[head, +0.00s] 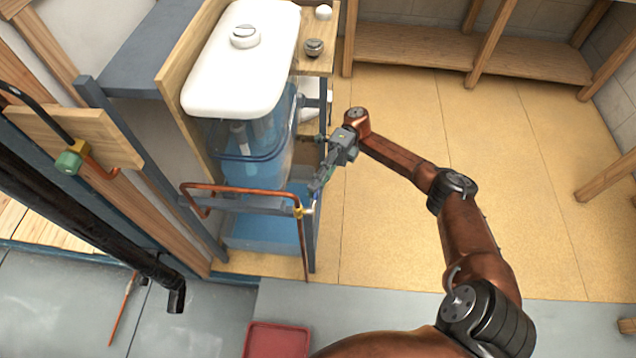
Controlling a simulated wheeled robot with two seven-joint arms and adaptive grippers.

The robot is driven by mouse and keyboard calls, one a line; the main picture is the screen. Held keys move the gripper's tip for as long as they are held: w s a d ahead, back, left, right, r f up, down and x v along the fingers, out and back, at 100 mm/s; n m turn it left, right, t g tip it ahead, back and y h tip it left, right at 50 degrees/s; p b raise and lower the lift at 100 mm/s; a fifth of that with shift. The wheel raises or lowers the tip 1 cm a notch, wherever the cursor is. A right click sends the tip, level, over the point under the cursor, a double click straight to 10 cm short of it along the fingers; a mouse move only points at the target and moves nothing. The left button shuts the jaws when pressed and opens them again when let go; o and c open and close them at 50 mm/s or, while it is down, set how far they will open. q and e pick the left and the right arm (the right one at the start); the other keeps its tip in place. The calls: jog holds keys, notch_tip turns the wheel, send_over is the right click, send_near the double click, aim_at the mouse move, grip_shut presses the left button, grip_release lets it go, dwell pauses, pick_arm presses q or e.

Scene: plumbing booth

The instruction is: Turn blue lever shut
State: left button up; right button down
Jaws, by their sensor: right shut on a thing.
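My right gripper (318,186) reaches in from the right to the front right corner of the stand under the clear tank. Its fingers are shut at a small valve with a brass body (300,212) on a copper pipe (245,188). A small bluish piece, which looks like the blue lever (316,196), shows between the fingertips. The fingers hide most of it, so its exact angle is hard to tell. My left gripper is not in view.
The clear tank (250,165) with a white lid (243,60) stands just behind the valve. A blue bin (265,232) sits below it. A dark pipe (90,222) crosses at left. A red tray (277,340) lies in front. The floor at right is open.

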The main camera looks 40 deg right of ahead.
jog(key=shift+s+a+f, duration=0.1)
jog(key=shift+f, duration=0.05)
jog(key=c, duration=1.8)
grip_release()
notch_tip(320, 180, up, 10)
jog(key=shift+r, duration=0.1)
jog(key=shift+c, duration=0.7)
